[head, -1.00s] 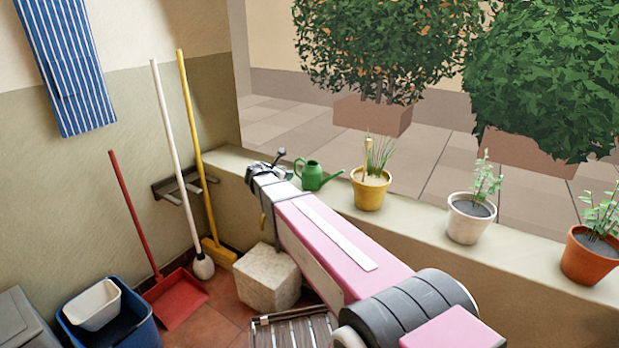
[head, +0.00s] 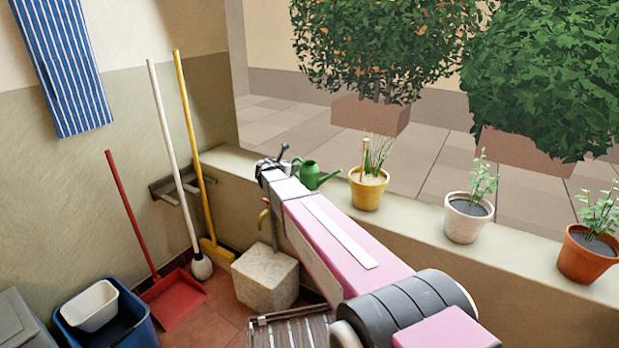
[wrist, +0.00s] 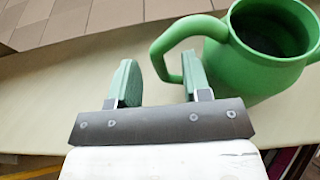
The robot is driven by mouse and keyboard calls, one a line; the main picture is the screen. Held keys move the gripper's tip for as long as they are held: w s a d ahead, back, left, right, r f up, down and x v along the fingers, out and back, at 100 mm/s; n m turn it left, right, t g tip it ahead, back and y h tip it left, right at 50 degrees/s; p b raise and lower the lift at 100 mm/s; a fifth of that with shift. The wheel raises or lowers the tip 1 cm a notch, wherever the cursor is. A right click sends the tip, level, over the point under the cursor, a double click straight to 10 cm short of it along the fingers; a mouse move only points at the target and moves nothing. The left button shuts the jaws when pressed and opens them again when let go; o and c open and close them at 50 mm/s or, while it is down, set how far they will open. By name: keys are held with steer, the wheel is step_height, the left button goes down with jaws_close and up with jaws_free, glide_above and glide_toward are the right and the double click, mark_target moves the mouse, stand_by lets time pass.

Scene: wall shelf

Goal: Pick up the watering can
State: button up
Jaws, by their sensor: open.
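The green watering can (head: 309,175) stands upright on the ledge, just right of my gripper in the head view, with its spout pointing right. In the wrist view the watering can (wrist: 265,50) is at the upper right, its handle loop reaching left toward the fingers. My gripper (wrist: 158,80) is open. Its right finger is at the lower part of the handle, overlapping it in view; I cannot tell whether they touch. Its left finger is clear of the handle, with bare ledge between the fingers. In the head view my gripper (head: 270,165) is partly hidden by the arm.
The ledge (head: 415,212) carries a yellow pot (head: 367,194) close right of the can, then a white pot (head: 465,226) and a terracotta pot (head: 585,262). A stone block (head: 264,280) stands below. A mop, a yellow broom and a red dustpan (head: 174,300) are left.

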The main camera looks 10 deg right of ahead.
steer(key=shift+x, duration=1.05)
jaws_close()
steer(key=shift+r, duration=0.2)
steer(key=shift+r, duration=1.85)
steer(key=s+a+r, duration=0.4)
steer(key=a+r, duration=0.2)
steer(key=a, duration=0.4)
steer(key=shift+a+r, duration=0.3)
steer(key=shift+r, duration=0.1)
steer(key=shift+a, duration=0.1)
